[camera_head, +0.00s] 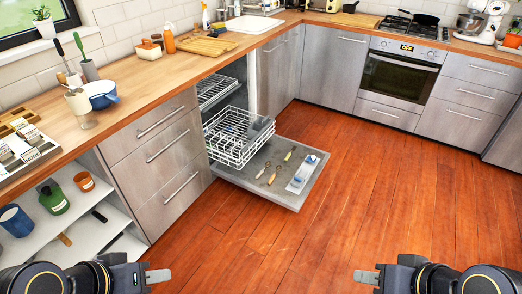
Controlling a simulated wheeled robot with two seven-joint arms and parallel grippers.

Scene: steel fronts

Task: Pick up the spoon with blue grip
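Several small utensils lie on the inside of the open dishwasher door (238,178), in the middle of the view. One is a thin utensil with a greenish-yellow part (289,153); others are a dark utensil (263,170) and a tan one (272,177) to its left. They are too small for me to tell which is the spoon with blue grip. My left gripper (158,276) is at the bottom left and my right gripper (366,277) at the bottom right. Both are well apart from the door and hold nothing that I can see. Their finger gap is not clear.
A white wire rack (238,138) is pulled out above the door. A white and blue item (300,176) lies at the door's right end. Drawers (165,165) and open shelves (90,235) stand left. The wooden floor (350,200) is clear.

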